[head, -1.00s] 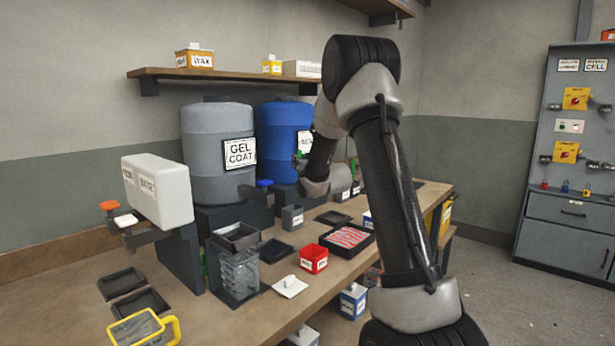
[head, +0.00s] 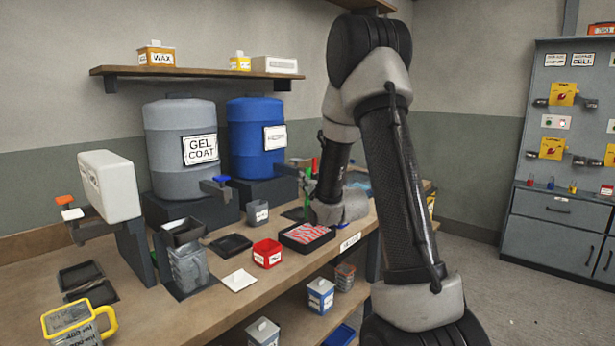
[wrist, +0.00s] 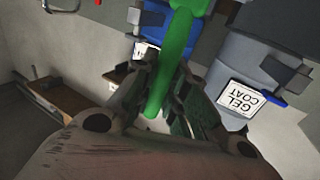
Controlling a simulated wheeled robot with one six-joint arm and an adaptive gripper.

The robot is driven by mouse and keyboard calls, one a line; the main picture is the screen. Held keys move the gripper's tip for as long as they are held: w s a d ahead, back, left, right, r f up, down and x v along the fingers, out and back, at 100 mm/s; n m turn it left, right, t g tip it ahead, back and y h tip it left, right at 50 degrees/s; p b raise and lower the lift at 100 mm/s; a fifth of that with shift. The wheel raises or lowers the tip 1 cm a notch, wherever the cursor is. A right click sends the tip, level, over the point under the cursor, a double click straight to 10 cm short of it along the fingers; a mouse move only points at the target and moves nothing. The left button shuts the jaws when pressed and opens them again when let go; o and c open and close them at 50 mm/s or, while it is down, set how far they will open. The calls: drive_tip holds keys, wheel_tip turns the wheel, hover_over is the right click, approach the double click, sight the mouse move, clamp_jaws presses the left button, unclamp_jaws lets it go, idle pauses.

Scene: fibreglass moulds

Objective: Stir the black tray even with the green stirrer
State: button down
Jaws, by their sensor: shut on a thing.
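The green stirrer (wrist: 176,62) is in my gripper (wrist: 160,88), its green shaft between the two fingers in the wrist view. In the head view my gripper (head: 309,186) is above the back right of the bench, and a thin green part of the stirrer (head: 307,203) shows beside it. A black tray (head: 288,243) with red and white streaked contents sits on the bench just below and left of my gripper. The contents look streaky, not one even colour. My forearm covers the bench to the right of the tray. I cannot tell whether the stirrer touches anything.
A red cup (head: 267,254) and a grey cup (head: 258,212) stand near the tray. The gel coat drum (head: 180,135) and blue drum (head: 255,150) stand behind, with taps jutting forward. A yellow-rimmed jug (head: 75,325) is front left.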

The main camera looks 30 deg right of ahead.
sight(308, 201)
drive_tip(key=shift+f, duration=3.45)
drive_tip(key=shift+a, duration=0.1)
